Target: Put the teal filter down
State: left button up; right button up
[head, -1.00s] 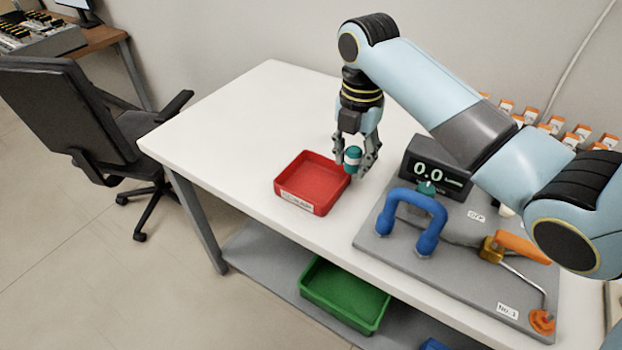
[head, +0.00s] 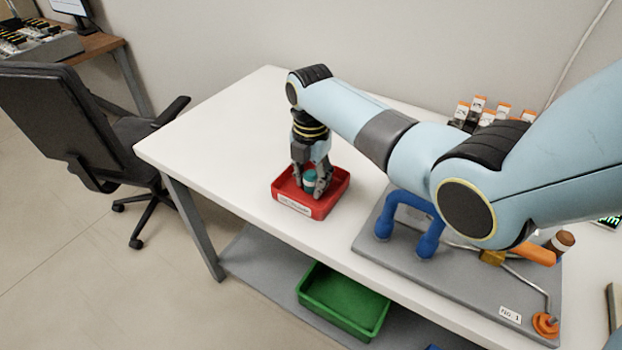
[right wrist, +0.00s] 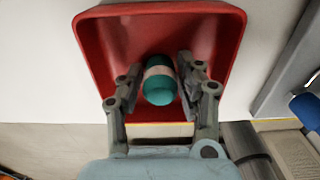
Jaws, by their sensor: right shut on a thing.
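The teal filter (head: 310,180) has a pale band and is held upright between the fingers of my right gripper (head: 311,190). The gripper is shut on it, inside the outline of the red tray (head: 340,200). In the right wrist view the filter (right wrist: 159,88) sits between the two fingers (right wrist: 160,85), with the red tray (right wrist: 225,40) around and behind it. I cannot tell whether the filter touches the tray floor. My left gripper is not in view.
A grey board (head: 455,305) with a blue arch-shaped fixture (head: 410,205) lies right of the tray. A green tray (head: 345,325) is on the lower shelf. White table (head: 215,140) is clear left of the red tray. Orange-capped containers (head: 478,108) stand at the back.

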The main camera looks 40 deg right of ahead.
aim_at(311, 173)
jog(key=shift+f, duration=0.1)
jog(key=o, duration=1.1)
notch_tip(311, 173, up, 12)
jog(key=shift+r+p, duration=0.1)
jog(key=shift+p, duration=0.3)
